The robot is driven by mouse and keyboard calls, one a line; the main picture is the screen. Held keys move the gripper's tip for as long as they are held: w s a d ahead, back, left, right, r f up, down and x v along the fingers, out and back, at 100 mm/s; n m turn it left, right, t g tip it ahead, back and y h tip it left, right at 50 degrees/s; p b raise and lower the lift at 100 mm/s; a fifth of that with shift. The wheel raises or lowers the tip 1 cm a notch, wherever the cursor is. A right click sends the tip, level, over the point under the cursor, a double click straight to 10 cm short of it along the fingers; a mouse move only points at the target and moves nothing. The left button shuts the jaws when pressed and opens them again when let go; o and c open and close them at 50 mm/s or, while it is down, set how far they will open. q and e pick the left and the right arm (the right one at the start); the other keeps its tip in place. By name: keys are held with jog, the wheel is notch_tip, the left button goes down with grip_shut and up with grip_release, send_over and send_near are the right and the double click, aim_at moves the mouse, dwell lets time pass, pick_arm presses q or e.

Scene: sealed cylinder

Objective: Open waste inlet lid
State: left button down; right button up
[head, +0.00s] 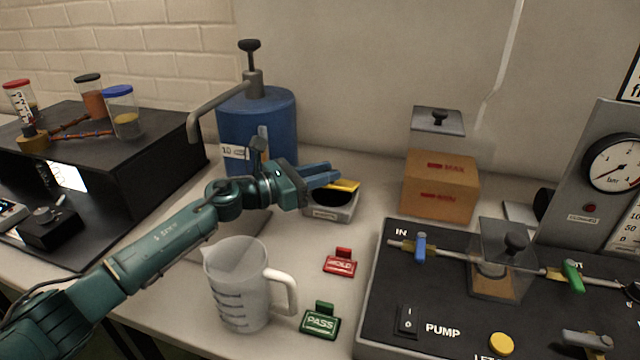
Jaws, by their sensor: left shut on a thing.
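The waste inlet (331,212) is a low grey box with a label on its front and a dark round opening on top, in the middle of the head view. A yellow lid (346,185) shows as a thin strip over the back of the opening, partly hidden by my left gripper. My left gripper (328,178) reaches in from the left, just above the box, with its blue fingers shut on the yellow lid. The dark opening shows below the fingers. My right gripper is not in view.
A blue tank (270,115) with a pump handle stands behind my gripper. A measuring jug (236,290) stands in front, beside red (340,266) and green (320,324) signs. A brown box (440,190) and a black pump panel (450,300) are to the right.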

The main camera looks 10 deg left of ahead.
pick_arm(q)
jog(key=shift+w+r+b, duration=0.35)
jog(key=shift+w+r, duration=0.5)
jog(key=shift+r, duration=0.25)
jog(key=shift+f, duration=0.15)
jog(key=c, duration=1.2)
grip_release()
jog(key=shift+f, duration=0.15)
jog(key=shift+s, duration=0.1)
jog(key=shift+b+v, duration=0.9)
jog(key=shift+v, duration=5.65)
